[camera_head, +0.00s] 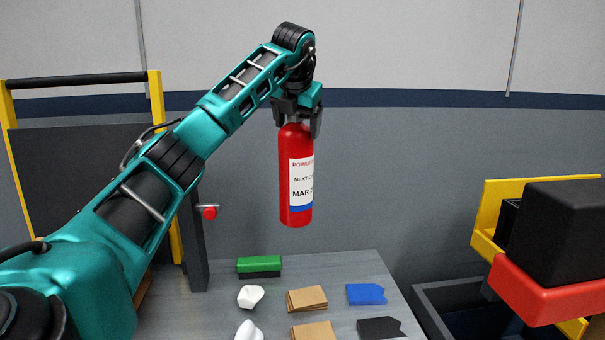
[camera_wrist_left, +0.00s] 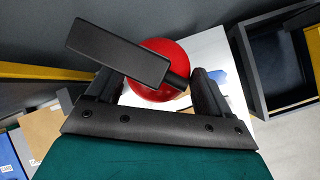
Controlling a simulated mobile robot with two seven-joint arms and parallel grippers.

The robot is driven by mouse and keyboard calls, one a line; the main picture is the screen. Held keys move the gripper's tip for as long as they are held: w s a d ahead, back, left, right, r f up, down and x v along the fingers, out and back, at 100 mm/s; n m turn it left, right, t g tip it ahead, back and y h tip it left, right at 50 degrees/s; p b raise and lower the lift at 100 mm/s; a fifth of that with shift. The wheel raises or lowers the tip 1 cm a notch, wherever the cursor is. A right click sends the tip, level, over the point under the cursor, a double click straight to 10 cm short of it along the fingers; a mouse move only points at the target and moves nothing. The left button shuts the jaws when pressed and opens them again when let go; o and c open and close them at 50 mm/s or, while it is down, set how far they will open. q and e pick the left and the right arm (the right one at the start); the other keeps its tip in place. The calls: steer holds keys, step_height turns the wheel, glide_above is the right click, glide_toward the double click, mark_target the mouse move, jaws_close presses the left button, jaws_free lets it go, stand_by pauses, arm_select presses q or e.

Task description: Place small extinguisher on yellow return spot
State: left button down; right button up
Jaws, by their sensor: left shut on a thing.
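The small extinguisher (camera_head: 296,180) is a red cylinder with a white label and a blue band near its base. It hangs upright in the air in the head view, above and behind the grey table (camera_head: 350,265). My left gripper (camera_head: 297,115) is shut on its top end. In the left wrist view the extinguisher's red round top (camera_wrist_left: 174,53) lies between the fingers of my left gripper (camera_wrist_left: 155,92), with a black lever across it. I cannot make out a yellow return spot in either view. My right gripper is not in view.
The table holds a green-and-black block (camera_head: 259,266), white lumps (camera_head: 250,296), brown pieces (camera_head: 306,299), a blue piece (camera_head: 366,294) and a black piece (camera_head: 381,328). A dark open bin (camera_head: 440,315) stands right of it. A yellow-framed black panel (camera_head: 80,180) stands left; a red-and-black blocky object (camera_head: 550,290) is right.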

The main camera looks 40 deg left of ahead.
mark_target(297, 203)
arm_select(q)
step_height(297, 203, down, 14)
steer(key=shift+f+b, duration=0.1)
steer(key=shift+b, duration=0.85)
steer(key=shift+f, duration=2.5)
jaws_free()
steer(key=shift+s+d+f, duration=0.1)
steer(key=shift+f, duration=0.2)
